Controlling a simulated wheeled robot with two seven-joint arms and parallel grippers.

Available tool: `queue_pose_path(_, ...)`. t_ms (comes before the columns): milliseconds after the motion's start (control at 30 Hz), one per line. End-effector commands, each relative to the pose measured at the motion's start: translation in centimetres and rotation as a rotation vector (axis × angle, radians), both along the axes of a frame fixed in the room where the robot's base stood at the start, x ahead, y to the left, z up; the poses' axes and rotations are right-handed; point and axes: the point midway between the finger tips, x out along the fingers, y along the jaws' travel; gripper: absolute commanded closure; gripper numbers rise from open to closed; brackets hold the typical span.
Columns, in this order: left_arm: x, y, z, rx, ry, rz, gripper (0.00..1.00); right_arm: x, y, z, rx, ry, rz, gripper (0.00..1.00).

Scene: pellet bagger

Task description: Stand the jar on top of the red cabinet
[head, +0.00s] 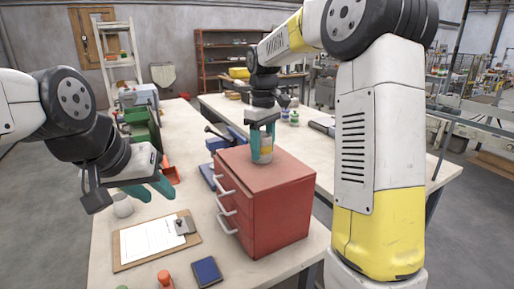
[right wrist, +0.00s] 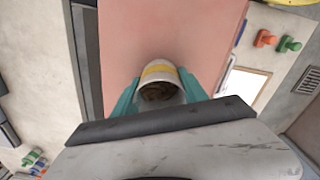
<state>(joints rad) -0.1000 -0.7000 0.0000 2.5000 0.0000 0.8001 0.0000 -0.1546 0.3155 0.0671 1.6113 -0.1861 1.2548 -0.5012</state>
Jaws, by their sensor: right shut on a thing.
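The red cabinet (head: 262,222) stands on the workbench with its white drawer handles facing left. The jar (head: 265,153), pale with a yellow band, is upright over the back part of the cabinet's top. Its base looks at or very near the surface; I cannot tell if it touches. My right gripper (head: 263,138) is shut on the jar from above. In the right wrist view the jar (right wrist: 160,72) sits between the teal fingers (right wrist: 160,92), with its open mouth and brown inside showing. My left gripper (head: 150,191) is open and empty, left of the cabinet.
A clipboard (head: 140,246) lies left of the cabinet, with a blue pad (head: 207,271) and an orange object (head: 165,280) in front. Blue and green equipment stands behind. The front of the cabinet's top is clear.

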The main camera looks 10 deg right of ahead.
Motion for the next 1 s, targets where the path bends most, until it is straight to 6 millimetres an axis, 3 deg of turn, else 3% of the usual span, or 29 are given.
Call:
queue_pose_path(167, 0.0, 0.0, 0.0, 0.000, 0.000, 0.000, 0.64, 0.0, 0.0, -0.2, 0.000, 0.000, 0.000, 1.00)
queue_pose_path(200, 0.0, 0.0, 0.0, 0.000, 0.000, 0.000, 0.64, 0.0, 0.0, -0.3, 0.000, 0.000, 0.000, 0.46)
queue_pose_path(300, 0.0, 0.0, 0.0, 0.000, 0.000, 0.000, 0.64, 0.0, 0.0, -0.2, 0.000, 0.000, 0.000, 0.28)
queue_pose_path(667, 0.0, 0.0, 0.0, 0.000, 0.000, 0.000, 0.64, 0.0, 0.0, 0.1, 0.001, -0.001, 0.000, 0.28)
queue_pose_path(767, 0.0, 0.0, 0.0, 0.000, 0.000, 0.000, 0.64, 0.0, 0.0, 1.1, 0.001, -0.002, 0.000, 0.28)
queue_pose_path(1000, 0.0, 0.0, 0.0, 0.000, 0.000, 0.000, 0.64, 0.1, 0.1, 6.1, 0.002, -0.005, 0.001, 0.28)
